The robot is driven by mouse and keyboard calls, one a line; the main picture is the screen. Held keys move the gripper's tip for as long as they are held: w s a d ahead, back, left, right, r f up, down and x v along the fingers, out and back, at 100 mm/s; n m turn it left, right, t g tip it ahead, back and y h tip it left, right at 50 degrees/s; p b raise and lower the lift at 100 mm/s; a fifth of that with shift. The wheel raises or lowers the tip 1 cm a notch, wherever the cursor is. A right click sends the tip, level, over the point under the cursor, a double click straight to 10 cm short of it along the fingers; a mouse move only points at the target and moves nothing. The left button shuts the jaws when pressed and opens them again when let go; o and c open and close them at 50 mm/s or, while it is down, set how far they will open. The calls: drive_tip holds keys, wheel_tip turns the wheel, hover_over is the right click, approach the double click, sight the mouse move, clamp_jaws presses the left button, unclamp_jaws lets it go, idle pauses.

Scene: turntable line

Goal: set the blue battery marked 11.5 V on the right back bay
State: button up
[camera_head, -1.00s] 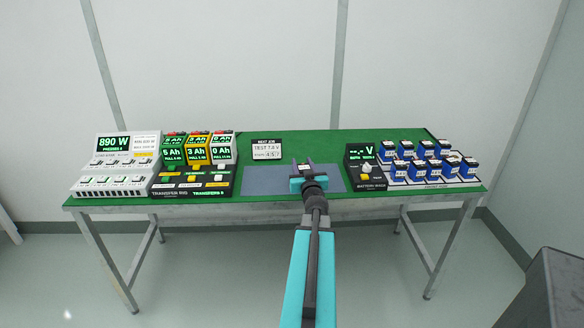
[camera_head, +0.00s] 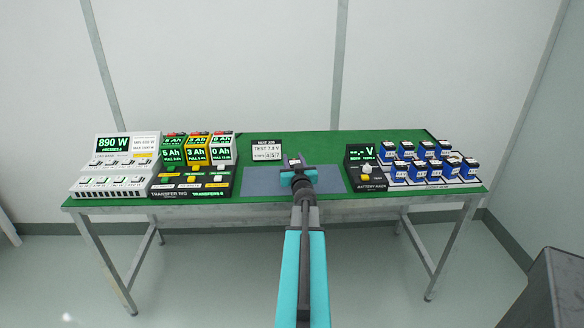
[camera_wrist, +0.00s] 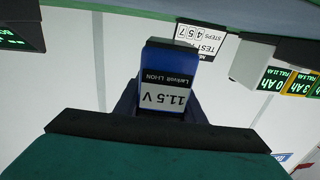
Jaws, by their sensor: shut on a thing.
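The blue battery marked 11.5 V (camera_wrist: 165,85) is between the jaws of my gripper, its label upside down in the wrist view. My gripper (camera_head: 295,164) is shut on it and holds it over the grey mat at the middle of the table. In the head view the battery is small and its lower part is hard to make out. Several other blue batteries (camera_head: 405,149) stand in two rows in a white rack on the right of the table. Which place is the right back bay, I cannot tell from the labels.
A black battery gauge box (camera_head: 371,184) with a yellow knob stands left of the rack. A test job card (camera_head: 267,149) stands behind the grey mat (camera_head: 258,182). The transfer rig (camera_head: 190,189) and a white power panel (camera_head: 113,187) fill the left side.

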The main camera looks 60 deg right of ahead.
drive_tip(key=shift+w+d+f+b, duration=0.15)
drive_tip(key=shift+w+f, duration=0.1)
drive_tip(key=shift+f, duration=0.55)
drive_tip(key=shift+w+f+b, duration=0.15)
drive_tip(key=shift+w+f, duration=0.05)
drive_tip(key=shift+f, duration=0.6)
drive_tip(key=shift+f, duration=0.15)
drive_tip(key=o, duration=1.3)
drive_tip(key=shift+f+b, duration=0.1)
drive_tip(key=shift+b, duration=0.35)
drive_tip(key=shift+v, duration=4.1)
drive_tip(key=shift+s+a, duration=0.15)
drive_tip(key=shift+a, duration=0.1)
drive_tip(key=shift+p+v, duration=1.1)
drive_tip(key=shift+p, duration=0.05)
drive_tip(key=shift+s+a+p, duration=0.1)
drive_tip(key=shift+p, duration=0.5)
